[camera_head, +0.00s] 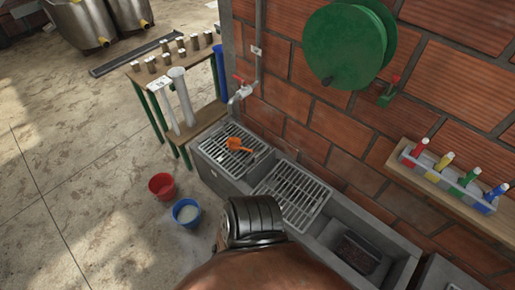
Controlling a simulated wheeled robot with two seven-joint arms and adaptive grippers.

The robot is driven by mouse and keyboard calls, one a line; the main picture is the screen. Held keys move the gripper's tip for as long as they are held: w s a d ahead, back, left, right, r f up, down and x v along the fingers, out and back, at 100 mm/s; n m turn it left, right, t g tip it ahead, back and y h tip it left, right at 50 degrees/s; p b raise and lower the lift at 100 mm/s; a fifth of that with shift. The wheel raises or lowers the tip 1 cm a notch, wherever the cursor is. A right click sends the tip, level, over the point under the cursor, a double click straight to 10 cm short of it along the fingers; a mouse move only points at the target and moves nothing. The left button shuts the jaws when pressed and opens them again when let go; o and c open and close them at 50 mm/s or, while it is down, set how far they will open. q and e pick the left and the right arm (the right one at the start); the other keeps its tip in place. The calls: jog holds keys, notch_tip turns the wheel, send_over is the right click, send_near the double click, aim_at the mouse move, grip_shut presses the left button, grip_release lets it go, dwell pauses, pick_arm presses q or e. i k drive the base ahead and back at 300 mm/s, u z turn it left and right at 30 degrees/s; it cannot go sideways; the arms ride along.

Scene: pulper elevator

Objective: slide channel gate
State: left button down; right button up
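No channel gate can be made out clearly. A grey concrete trough (376,214) runs along the brick wall from the middle to the lower right. Two metal grates lie on it, a left grate (222,151) and a right grate (291,195). An orange tool (238,145) lies on the left grate. At the trough's right part is an open recess (357,253) with a dark bottom. A black ribbed part and a brown rounded surface at the bottom centre hide part of the trough's front. Neither of my grippers shows.
A red bucket (162,185) and a blue bucket (186,213) stand on the floor left of the trough. A tap (241,92), a green hose reel (343,47) and a shelf of coloured-top bottles (447,178) are along the wall. A bench (206,117) stands behind. The left floor is clear.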

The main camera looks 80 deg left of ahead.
aim_at(261, 170)
jog(key=u, duration=2.65)
